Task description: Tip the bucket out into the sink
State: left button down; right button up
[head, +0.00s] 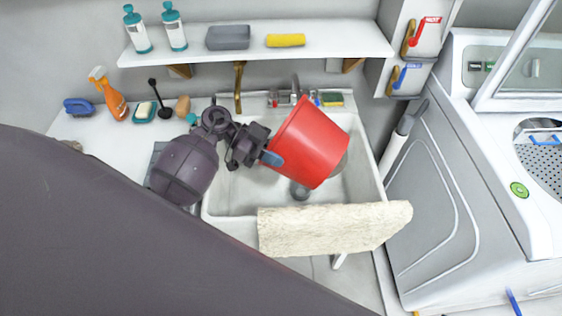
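The red bucket (312,140) is tilted and held over the white sink (235,195). I see its red outer side; its inside and anything in it are hidden. My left gripper (265,153) is at the bucket's left side and appears shut on it, with a small blue piece showing at the contact. The sink's drain (299,190) shows below the bucket. My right gripper is not in view.
A cream cloth (330,228) hangs over the sink's front edge. The tap (296,85) stands behind the bucket. Left counter holds an orange spray bottle (108,92) and a plunger-like black tool (160,105). A shelf (260,50) hangs above; a washing machine (440,190) stands at right.

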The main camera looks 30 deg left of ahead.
pick_arm(q)
jog(key=shift+a+f+h+b, duration=0.15)
jog(key=shift+f+h+b, duration=0.1)
jog(key=shift+h+b, duration=0.1)
jog(key=shift+a+f+h+b, duration=0.2)
jog(key=shift+a+h+b, duration=0.15)
jog(key=shift+b, duration=0.45)
jog(key=shift+a+h, duration=0.5)
jog(key=shift+a, duration=0.05)
jog(key=shift+a+f+t+h+b, duration=0.3)
jog(key=shift+a+f+h, duration=0.05)
jog(key=shift+a+h, duration=0.2)
jog(key=shift+a+f+h+b, duration=0.25)
jog(key=shift+a+h+b, duration=0.1)
jog(key=shift+a+h, duration=0.15)
jog(key=shift+a+f+n+h+b, duration=0.15)
jog(key=shift+a+h+b, duration=0.2)
jog(key=shift+a+h, duration=0.25)
jog(key=shift+a+f+n+h+b, duration=0.15)
jog(key=shift+a+h+b, duration=0.15)
jog(key=shift+a+h, duration=0.2)
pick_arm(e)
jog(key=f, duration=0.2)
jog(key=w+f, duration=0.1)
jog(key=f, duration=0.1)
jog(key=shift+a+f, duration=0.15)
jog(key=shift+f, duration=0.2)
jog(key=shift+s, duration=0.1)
